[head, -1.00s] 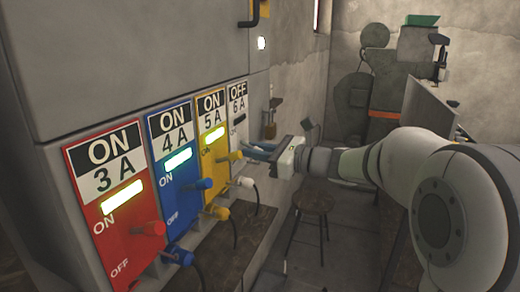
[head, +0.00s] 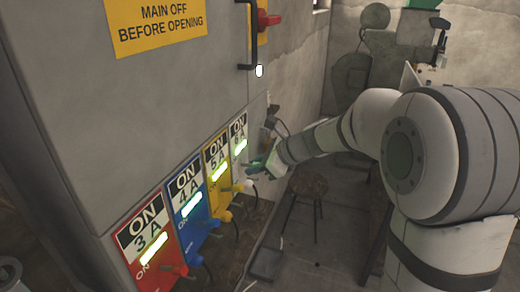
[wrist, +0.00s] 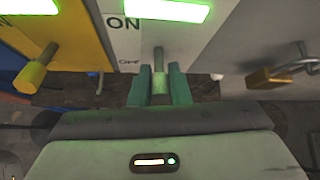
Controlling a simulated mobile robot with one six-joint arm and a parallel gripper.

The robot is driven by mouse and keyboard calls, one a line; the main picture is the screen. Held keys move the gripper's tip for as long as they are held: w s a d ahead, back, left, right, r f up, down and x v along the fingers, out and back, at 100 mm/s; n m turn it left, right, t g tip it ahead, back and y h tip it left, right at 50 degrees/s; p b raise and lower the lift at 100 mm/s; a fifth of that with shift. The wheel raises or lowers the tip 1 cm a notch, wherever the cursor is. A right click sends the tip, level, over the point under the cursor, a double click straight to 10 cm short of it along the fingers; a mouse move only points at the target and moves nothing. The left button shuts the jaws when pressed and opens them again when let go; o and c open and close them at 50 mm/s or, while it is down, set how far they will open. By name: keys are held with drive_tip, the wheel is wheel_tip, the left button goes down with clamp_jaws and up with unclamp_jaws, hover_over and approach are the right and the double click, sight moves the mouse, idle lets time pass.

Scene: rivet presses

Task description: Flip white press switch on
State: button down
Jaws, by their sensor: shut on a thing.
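The white 6 A switch panel (head: 239,130) is at the right end of the row in the head view. Its strip is lit green, and the strip also glows in the wrist view (wrist: 168,10). The switch's pale lever (wrist: 158,57) sticks out below the ON mark. My gripper (wrist: 159,84) is shut on this lever, with one teal finger on each side. In the head view my gripper (head: 257,166) is at the lower part of the white panel, and the lever is mostly hidden there.
The red 3 A (head: 140,240), blue 4 A (head: 180,186) and yellow 5 A (head: 213,150) panels stand left with lit strips. The yellow lever (wrist: 33,73) is left of my fingers, and a brass padlock (wrist: 270,76) is right. A stool (head: 306,187) stands on the floor.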

drive_tip(key=shift+s+a+r+g+h+p, duration=0.2)
drive_tip(key=shift+r+g+h+p, duration=0.45)
drive_tip(key=shift+p, duration=1.65)
drive_tip(key=shift+w+f+h+p, duration=0.1)
drive_tip(key=shift+f+h+p, duration=0.05)
drive_tip(key=shift+h+p, duration=0.15)
drive_tip(key=shift+f+h+p, duration=0.25)
drive_tip(key=shift+p, duration=0.3)
drive_tip(key=c, duration=1.5)
unclamp_jaws()
drive_tip(key=shift+a, duration=0.25)
drive_tip(key=shift+o, duration=0.7)
drive_tip(key=shift+d, duration=0.1)
drive_tip(key=shift+r, duration=0.1)
drive_tip(key=shift+r, duration=0.1)
drive_tip(key=b+v, duration=0.1)
drive_tip(key=v, duration=0.6)
drive_tip(key=shift+d+r, duration=0.15)
drive_tip(key=shift+d, duration=0.1)
drive_tip(key=shift+s, duration=0.2)
